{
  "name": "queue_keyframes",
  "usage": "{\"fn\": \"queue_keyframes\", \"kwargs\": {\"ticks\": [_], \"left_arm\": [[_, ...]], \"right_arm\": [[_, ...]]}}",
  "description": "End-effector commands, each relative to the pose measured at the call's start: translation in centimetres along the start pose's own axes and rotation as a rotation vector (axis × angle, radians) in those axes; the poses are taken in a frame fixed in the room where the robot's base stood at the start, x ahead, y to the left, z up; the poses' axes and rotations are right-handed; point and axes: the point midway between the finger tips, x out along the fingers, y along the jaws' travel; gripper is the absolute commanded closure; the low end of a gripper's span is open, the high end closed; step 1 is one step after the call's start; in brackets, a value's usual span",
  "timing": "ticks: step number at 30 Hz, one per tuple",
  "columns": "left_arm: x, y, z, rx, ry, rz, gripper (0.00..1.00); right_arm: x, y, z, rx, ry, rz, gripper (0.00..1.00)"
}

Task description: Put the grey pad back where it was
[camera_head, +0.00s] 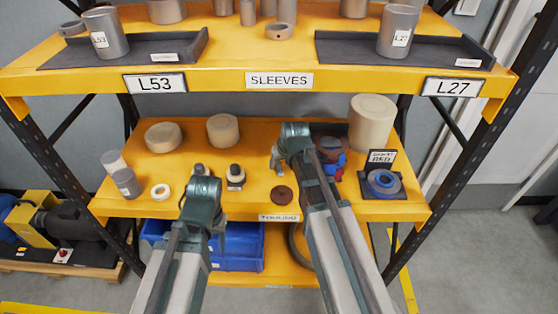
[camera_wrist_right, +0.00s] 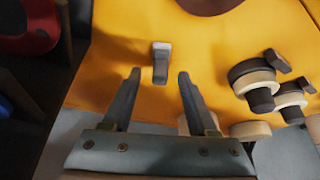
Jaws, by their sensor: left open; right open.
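In the right wrist view a small block, grey below with a lighter end, lies on the yellow shelf; I take it for the grey pad (camera_wrist_right: 161,60). My right gripper (camera_wrist_right: 159,76) is open, its fingertips on either side of the pad's near end in the picture; I cannot tell if they touch. My left gripper (camera_head: 219,234) is open and empty at the lower shelf's front edge.
The lower shelf (camera_head: 350,207) holds two knobbed plugs, one near the middle (camera_head: 236,174), a brown disc (camera_head: 282,195), beige cylinders (camera_head: 222,129), red and blue parts (camera_head: 335,162) and a blue ring (camera_head: 383,181). The upper shelf (camera_head: 225,78) overhangs the back.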

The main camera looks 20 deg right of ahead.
Motion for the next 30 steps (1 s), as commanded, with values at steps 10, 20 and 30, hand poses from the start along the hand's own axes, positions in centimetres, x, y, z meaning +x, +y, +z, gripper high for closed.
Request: {"fn": "queue_keyframes", "kwargs": {"ticks": [10, 20, 30], "left_arm": [[-6.2, -0.6, 0.4, 0.000, 0.000, 0.000, 0.50], [-8.3, -0.8, 0.5, 0.000, 0.000, 0.000, 0.50], [-8.2, -0.8, 0.5, 0.000, 0.000, 0.000, 0.50]], "right_arm": [[-6.8, -0.1, -0.2, 0.001, 0.000, 0.000, 0.41], [-9.3, 0.0, 0.0, 0.000, 0.000, 0.000, 0.41], [-10.8, -9.4, 7.4, -0.118, -0.229, -0.022, 0.41]]}}
